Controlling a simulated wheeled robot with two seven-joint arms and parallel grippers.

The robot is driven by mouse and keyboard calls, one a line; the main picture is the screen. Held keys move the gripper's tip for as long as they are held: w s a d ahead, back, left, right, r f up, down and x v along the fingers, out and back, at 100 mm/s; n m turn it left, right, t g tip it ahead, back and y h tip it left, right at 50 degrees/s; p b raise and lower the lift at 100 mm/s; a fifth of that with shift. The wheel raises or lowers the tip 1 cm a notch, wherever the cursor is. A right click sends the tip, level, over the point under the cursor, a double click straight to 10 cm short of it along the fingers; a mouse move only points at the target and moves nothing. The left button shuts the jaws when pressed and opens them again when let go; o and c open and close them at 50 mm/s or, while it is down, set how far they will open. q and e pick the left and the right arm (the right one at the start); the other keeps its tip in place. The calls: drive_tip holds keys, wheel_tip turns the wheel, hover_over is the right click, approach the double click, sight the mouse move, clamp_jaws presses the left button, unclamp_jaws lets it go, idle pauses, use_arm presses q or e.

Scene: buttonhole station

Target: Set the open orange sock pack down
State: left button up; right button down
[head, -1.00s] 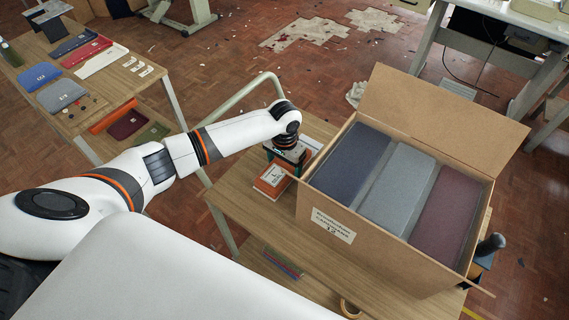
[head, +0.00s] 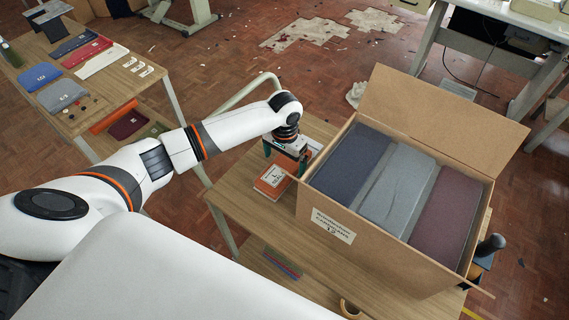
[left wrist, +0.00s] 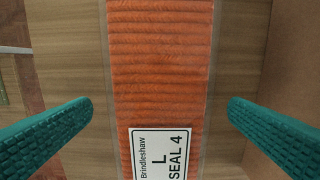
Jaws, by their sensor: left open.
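The orange sock pack (head: 271,181) lies flat on the wooden table, just left of the cardboard box. In the left wrist view the pack (left wrist: 160,70) shows ribbed orange knit in a clear sleeve, with a white label reading "Brindleshaw L SEAL 4". My left gripper (head: 285,163) is just above the pack's far end. Its teal fingers (left wrist: 158,137) stand wide apart, one on each side of the pack, with wood showing between each finger and the sleeve. Whether the pack's end is open cannot be seen. My right gripper is not in view.
The open cardboard box (head: 335,226) holds blue, grey and maroon bundles and stands close right of the pack. The table top (head: 240,195) is bare left of the pack. Another table at the left holds folded knitwear.

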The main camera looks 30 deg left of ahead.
sight(285, 165)
use_arm(q)
wheel_tip(285, 165, up, 9)
drive_tip(key=shift+r, duration=0.15)
idle(0.6)
